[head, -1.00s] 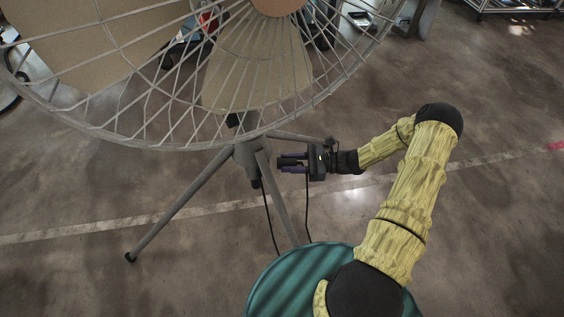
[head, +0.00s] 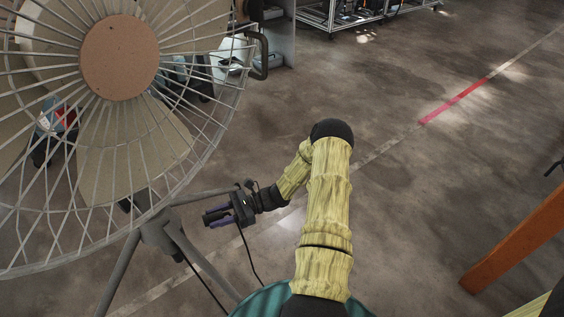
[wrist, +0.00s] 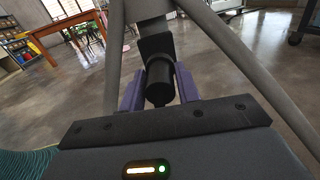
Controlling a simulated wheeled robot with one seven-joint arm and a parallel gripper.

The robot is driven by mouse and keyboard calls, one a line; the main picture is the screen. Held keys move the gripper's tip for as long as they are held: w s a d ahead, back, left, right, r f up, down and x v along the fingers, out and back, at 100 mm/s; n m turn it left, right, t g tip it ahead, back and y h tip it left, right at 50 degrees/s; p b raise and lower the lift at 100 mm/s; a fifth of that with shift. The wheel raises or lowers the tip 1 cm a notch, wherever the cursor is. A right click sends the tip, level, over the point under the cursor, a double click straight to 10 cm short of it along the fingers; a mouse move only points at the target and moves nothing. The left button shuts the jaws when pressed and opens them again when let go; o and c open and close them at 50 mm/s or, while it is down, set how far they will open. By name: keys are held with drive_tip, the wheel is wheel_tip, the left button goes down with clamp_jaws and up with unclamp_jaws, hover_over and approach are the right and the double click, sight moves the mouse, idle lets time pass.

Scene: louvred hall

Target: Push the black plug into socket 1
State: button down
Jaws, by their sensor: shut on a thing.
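My gripper (head: 207,217) is out in front of me on the arm, beside the fan's tripod stand, with its purple fingers pointing left. In the wrist view my gripper (wrist: 158,88) has its two purple fingers closed on either side of a dark cylinder, the black plug (wrist: 160,84). The plug also shows as a dark shape between the fingers in the head view (head: 216,212). A thin black cord (head: 249,253) hangs from the gripper area towards the floor. No socket can be made out in either view.
A large caged fan (head: 118,57) on a grey tripod (head: 160,236) stands close on the left. Metal racks (head: 340,15) stand at the back. The concrete floor between is clear.

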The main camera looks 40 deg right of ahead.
sight(211, 217)
drive_tip(key=r+m+t, duration=0.1)
drive_tip(key=a+r+m+t+h, duration=0.1)
drive_tip(key=r+t, duration=0.1)
drive_tip(key=t, duration=0.1)
drive_tip(key=shift+s+a+m+h, duration=0.3)
drive_tip(key=shift+a+m, duration=0.1)
drive_tip(key=shift+s+a+r+m+t+h, duration=0.2)
drive_tip(key=shift+m+t+h, duration=0.2)
drive_tip(key=shift+t, duration=0.25)
drive_tip(key=shift+s+a+r+m+t+h, duration=0.1)
drive_tip(key=shift+s+m+t+h, duration=0.15)
drive_tip(key=shift+m+t, duration=0.35)
drive_tip(key=shift+w, duration=0.1)
